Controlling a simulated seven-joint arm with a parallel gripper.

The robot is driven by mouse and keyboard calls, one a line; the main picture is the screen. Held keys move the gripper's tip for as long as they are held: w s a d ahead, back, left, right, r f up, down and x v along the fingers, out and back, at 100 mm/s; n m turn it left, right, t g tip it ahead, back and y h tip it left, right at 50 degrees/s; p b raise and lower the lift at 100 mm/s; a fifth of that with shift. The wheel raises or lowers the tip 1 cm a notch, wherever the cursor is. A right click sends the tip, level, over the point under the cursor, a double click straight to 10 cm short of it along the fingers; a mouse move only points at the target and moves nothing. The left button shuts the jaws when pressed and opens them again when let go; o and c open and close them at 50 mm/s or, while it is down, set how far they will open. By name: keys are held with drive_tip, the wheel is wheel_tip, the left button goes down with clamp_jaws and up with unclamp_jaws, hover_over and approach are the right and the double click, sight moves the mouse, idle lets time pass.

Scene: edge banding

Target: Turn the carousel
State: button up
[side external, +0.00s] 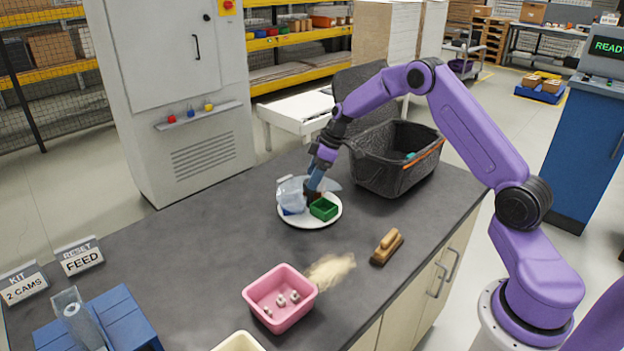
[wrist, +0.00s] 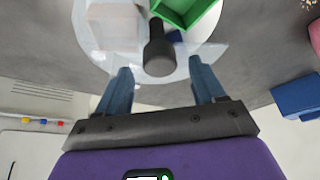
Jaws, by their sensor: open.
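The carousel (side external: 304,224) is a round white turntable on the dark worktop. It carries a green box (side external: 323,209), a clear container (side external: 290,190) and something blue. In the wrist view the green box (wrist: 187,10) is at the top, with a black upright knob or post (wrist: 158,52) below it. My gripper (side external: 314,186) is low over the back part of the carousel, pointing down. In the wrist view my gripper (wrist: 160,68) is open, its blue fingers apart on either side of the black post. I cannot tell whether either finger touches it.
A black crate (side external: 392,160) with its lid raised stands close behind and right of the carousel. A wooden brush (side external: 386,247), a pale dust pile (side external: 330,269) and a pink tray (side external: 280,298) with small parts lie in front. The worktop left of the carousel is clear.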

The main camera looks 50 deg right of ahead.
drive_tip(key=shift+x, duration=0.85)
clamp_jaws()
